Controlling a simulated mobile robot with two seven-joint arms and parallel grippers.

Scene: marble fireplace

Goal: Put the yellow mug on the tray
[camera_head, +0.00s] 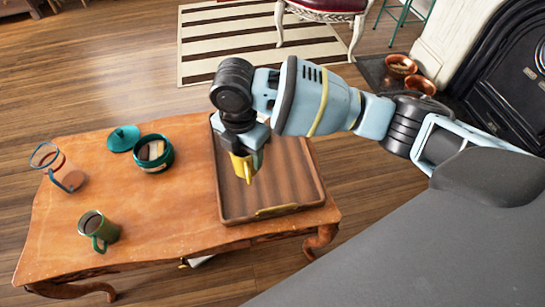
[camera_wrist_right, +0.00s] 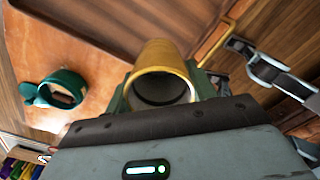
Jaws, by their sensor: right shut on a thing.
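The yellow mug (camera_head: 244,163) is in my right gripper (camera_head: 240,150), over the left part of the brown wooden tray (camera_head: 262,213) in the head view. In the right wrist view the mug (camera_wrist_right: 162,75) shows close up, its dark open mouth facing the camera, with green finger parts on both sides. My right gripper is shut on the mug. I cannot tell whether the mug touches the tray floor. The tray has a raised rim and a brass handle at its front, and lies on the right side of the wooden table. My left gripper is not in view.
The right half of the tray is bare. A chair and fireplace stand behind.

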